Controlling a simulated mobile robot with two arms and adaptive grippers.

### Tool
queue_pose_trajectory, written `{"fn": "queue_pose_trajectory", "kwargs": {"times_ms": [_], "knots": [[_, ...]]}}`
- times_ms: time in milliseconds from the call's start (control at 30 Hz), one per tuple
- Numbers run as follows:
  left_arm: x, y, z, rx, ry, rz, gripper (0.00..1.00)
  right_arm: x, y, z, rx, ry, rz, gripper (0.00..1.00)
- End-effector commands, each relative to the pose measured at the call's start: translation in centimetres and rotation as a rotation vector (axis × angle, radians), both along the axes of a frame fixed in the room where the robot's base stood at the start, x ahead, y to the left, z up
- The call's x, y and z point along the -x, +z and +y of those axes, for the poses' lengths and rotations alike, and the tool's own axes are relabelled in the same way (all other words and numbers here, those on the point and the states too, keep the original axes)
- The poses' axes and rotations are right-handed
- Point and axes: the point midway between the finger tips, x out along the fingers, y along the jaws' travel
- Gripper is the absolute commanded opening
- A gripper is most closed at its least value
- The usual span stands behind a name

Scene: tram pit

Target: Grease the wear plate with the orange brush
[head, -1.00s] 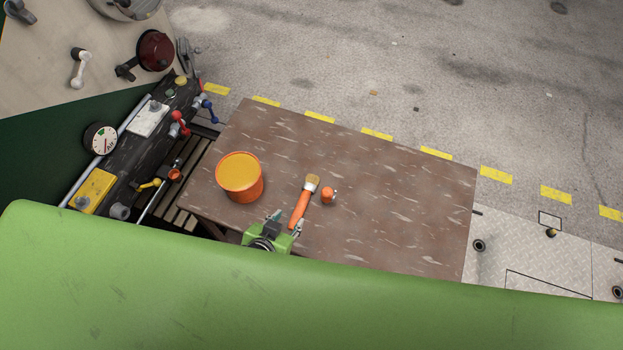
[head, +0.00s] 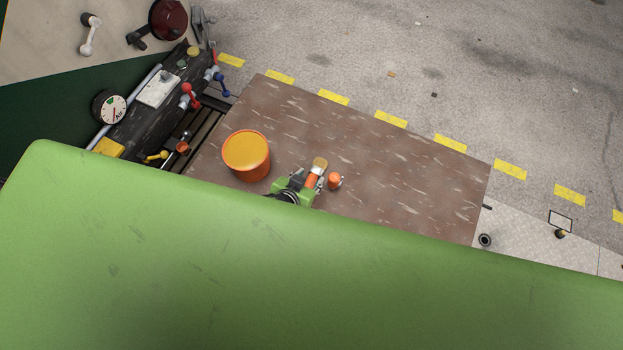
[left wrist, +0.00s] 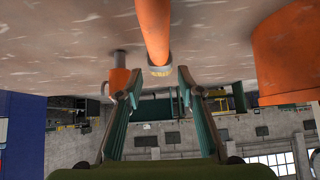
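The orange brush (head: 313,178) lies on the brown speckled table (head: 405,190). Its pale bristle end points away from me, and my left gripper partly covers its handle. In the left wrist view the orange handle (left wrist: 153,28) runs down from the top, with the ferrule and bristles below it. My left gripper (head: 311,181) is over the handle, with its fingers apart; in the left wrist view the fingers (left wrist: 157,94) are spread with a gap between them and grip nothing. I cannot make out a wear plate. My right gripper is not in view.
An orange bucket (head: 246,165) with yellow-orange contents stands left of the brush. A small orange object (head: 334,181) is just right of it. Levers and a gauge (head: 109,107) are at the left. The table's right part is clear. A large green surface hides the lower picture.

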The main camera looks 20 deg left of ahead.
Motion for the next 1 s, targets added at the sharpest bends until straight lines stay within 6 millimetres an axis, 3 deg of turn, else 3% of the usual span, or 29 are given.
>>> {"fn": "queue_pose_trajectory", "kwargs": {"times_ms": [100, 400, 733, 767, 867, 1000], "knots": [[-0.9, -0.6, -0.1, -0.002, -0.001, 0.0, 0.35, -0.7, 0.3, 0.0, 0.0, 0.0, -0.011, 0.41], [-3.3, -3.0, -0.6, -0.001, -0.001, 0.0, 0.35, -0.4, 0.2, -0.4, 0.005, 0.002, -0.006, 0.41], [-3.6, -3.4, -0.7, 0.001, -0.001, 0.0, 0.35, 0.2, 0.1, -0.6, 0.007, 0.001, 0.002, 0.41], [-3.6, -3.4, -0.7, 0.001, -0.001, 0.0, 0.32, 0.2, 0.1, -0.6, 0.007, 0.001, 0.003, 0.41], [-3.6, -3.4, -0.7, 0.001, -0.001, 0.0, 0.08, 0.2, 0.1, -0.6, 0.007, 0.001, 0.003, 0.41], [-3.6, -3.3, -0.7, 0.001, -0.001, 0.0, 0.08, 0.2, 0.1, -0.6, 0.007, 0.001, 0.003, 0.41]]}}
